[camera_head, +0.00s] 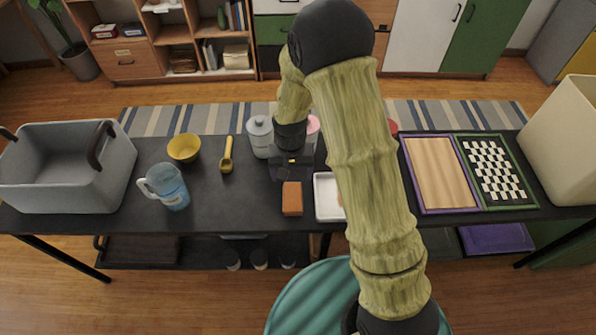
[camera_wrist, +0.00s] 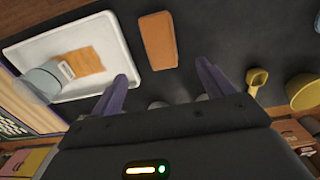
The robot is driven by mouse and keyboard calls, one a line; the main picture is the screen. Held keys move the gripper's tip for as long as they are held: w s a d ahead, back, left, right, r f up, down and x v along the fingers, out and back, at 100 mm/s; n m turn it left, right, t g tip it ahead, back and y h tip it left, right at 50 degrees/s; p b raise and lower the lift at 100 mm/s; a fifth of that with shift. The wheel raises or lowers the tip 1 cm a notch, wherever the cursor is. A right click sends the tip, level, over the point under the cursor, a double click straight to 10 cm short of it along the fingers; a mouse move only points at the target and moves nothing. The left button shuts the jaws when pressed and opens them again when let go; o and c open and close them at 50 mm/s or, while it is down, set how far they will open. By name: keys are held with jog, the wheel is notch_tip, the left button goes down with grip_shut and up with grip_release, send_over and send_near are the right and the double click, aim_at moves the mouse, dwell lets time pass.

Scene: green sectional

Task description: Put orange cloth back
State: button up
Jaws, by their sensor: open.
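A folded orange-brown piece, which looks like the orange cloth (camera_head: 292,199), lies on the dark table just left of a white tray (camera_head: 325,205). In the wrist view the orange cloth (camera_wrist: 158,40) lies flat, apart from the tray (camera_wrist: 115,33). A lighter orange flat piece (camera_wrist: 87,62) lies in the tray, beside a grey cylindrical item (camera_wrist: 42,82); my arm mostly hides these in the head view. My gripper (camera_head: 290,178) is over the table just behind the orange cloth. In the wrist view my gripper (camera_wrist: 168,88) is open, with nothing between its fingers.
A yellow scoop (camera_head: 227,157), yellow bowl (camera_head: 184,148), blue jug (camera_head: 168,187) and grey bin (camera_head: 70,175) stand to the left. A lidded canister (camera_head: 259,135) is behind my gripper. A wooden board (camera_head: 440,174), checkered board (camera_head: 494,169) and cream bin (camera_head: 570,140) are right.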

jog(key=s+d+r+t, duration=0.2)
jog(key=s+d+r, duration=1)
jog(key=r, duration=0.3)
jog(key=shift+s+d+r+t, duration=0.3)
jog(key=shift+d+r, duration=0.05)
jog(key=shift+d, duration=0.5)
